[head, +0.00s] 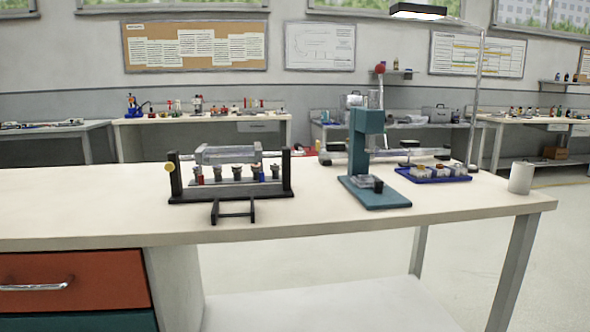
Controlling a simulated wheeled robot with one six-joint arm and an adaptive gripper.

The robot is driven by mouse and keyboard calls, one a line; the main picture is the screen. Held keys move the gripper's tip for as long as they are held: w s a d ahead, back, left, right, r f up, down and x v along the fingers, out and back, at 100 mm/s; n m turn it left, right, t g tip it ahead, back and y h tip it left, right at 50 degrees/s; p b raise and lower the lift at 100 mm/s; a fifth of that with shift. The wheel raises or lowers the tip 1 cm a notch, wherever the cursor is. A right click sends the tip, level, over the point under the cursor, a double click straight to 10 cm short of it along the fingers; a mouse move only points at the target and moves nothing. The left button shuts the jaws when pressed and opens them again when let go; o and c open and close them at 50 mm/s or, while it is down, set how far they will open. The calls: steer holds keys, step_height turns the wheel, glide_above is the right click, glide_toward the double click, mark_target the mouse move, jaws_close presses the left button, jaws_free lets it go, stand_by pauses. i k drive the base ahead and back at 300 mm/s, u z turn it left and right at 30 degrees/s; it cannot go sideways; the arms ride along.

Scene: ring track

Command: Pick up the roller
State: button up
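A short off-white cylinder (521,177), which may be the roller, stands upright near the right end of the pale workbench (330,220). Nothing touches it, and bare tabletop surrounds it. A pale grey horizontal bar (229,154) lies across a black frame (230,195) on the left part of the bench; I cannot tell if it is a roller. My gripper is not in view.
A teal press (370,165) stands mid-bench, with a blue tray (433,174) of small parts beside it. A small black stand (233,211) is at the front edge. A lamp post rises behind. The bench's left top is clear.

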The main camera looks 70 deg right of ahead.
mark_target(218, 168)
steer(key=z, duration=2)
